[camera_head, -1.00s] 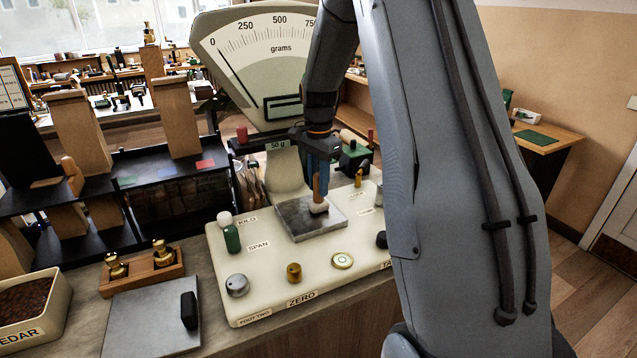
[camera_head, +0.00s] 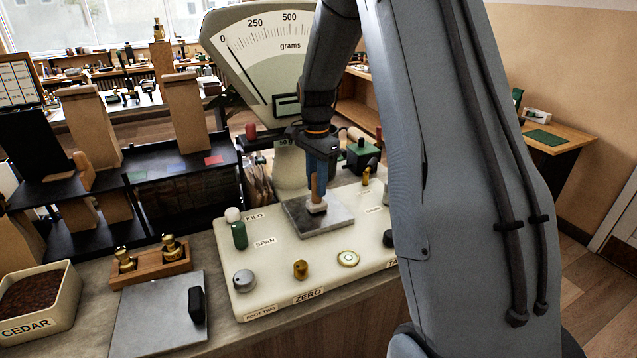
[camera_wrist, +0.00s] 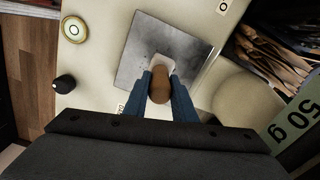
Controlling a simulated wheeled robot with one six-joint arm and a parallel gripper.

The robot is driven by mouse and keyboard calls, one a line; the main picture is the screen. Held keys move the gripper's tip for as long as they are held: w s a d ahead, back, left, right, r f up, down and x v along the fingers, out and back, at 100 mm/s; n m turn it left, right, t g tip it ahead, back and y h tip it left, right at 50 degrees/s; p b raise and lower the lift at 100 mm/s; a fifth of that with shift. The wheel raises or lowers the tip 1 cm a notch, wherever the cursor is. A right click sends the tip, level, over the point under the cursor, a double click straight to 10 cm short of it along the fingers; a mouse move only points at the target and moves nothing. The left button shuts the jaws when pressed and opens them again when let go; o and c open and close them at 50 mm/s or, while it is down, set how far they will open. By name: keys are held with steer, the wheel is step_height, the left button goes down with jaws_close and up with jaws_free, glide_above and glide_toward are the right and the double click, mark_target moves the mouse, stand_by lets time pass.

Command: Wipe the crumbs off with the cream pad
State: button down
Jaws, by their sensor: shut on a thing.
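The cream pad (camera_head: 317,208) has an upright wooden handle (camera_wrist: 160,86). My gripper (camera_head: 318,178) is shut on that handle, with its blue fingers on both sides in the wrist view (camera_wrist: 166,92). The pad is over the grey metal plate (camera_head: 335,222) of the scale and looks to be touching it. In the wrist view the pad (camera_wrist: 160,63) is partly hidden by the handle and fingers. Small dark specks, seemingly crumbs (camera_wrist: 139,47), lie on the plate beside the pad.
The cream scale (camera_head: 270,268) carries several knobs and a tall dial (camera_head: 265,50) behind the plate. A green-capped block (camera_head: 362,152) stands behind right. A wooden weight stand (camera_head: 150,268), grey slab (camera_head: 150,315) and cedar bin (camera_head: 68,310) are at left.

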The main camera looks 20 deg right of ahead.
steer(key=shift+a, duration=0.1)
steer(key=shift+a+f, duration=0.1)
steer(key=shift+a, duration=1.2)
steer(key=shift+d, duration=0.1)
steer(key=shift+d, duration=1.3)
steer(key=shift+d+f, duration=0.1)
steer(key=shift+d, duration=1.35)
steer(key=shift+a, duration=0.2)
